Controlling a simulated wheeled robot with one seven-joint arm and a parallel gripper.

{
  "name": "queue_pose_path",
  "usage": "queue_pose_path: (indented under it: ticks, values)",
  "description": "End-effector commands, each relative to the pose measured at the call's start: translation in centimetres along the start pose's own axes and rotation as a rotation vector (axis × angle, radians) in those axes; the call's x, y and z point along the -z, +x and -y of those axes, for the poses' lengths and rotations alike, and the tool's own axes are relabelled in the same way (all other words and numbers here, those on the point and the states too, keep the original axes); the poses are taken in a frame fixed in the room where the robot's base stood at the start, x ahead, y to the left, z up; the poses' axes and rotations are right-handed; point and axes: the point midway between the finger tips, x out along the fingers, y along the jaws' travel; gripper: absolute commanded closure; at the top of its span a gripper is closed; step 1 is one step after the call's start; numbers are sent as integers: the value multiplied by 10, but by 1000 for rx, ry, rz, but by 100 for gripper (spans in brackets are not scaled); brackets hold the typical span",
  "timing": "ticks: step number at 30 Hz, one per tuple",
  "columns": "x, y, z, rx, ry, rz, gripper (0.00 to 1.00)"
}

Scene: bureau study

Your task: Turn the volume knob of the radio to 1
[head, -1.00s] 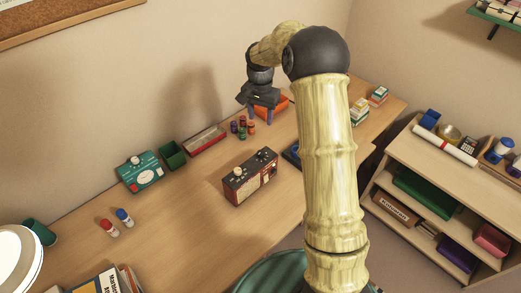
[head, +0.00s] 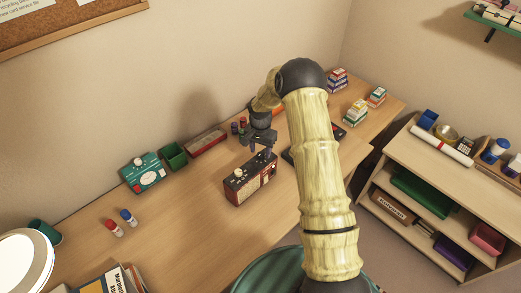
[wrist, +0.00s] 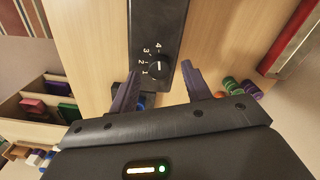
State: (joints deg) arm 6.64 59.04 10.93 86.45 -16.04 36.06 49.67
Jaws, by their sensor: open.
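The radio (head: 237,194), a dark red and black box, stands on the desk in the middle of the head view. A cream knob (head: 239,173) sits on its left top end. My gripper (head: 257,151) is over its right top end and hides part of it. In the wrist view, the radio's black panel (wrist: 160,20) carries a dark round knob (wrist: 159,67) with numerals 1 to 4 around one side. A pale line marks the knob; which numeral it points at is hard to tell. My open gripper (wrist: 161,70) has a finger on either side of the knob, with gaps visible.
A teal device with a dial (head: 144,171), a green box (head: 174,155) and a red tray (head: 206,141) stand along the wall. Stacked small boxes (head: 356,112) stand to the right. Desk in front of the radio is clear.

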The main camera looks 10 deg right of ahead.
Motion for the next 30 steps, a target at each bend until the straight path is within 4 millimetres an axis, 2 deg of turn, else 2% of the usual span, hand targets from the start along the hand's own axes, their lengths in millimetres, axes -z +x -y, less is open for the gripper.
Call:
queue_pose_path:
  ticks: [5, 13, 20, 30]
  values:
    - [0, 13, 0, 0, 1, 1, 52]
    - [0, 15, 0, 0, 1, 0, 52]
    - [0, 14, 0, 0, 0, 0, 97]
    - [0, 14, 0, 1, -26, 0, 97]
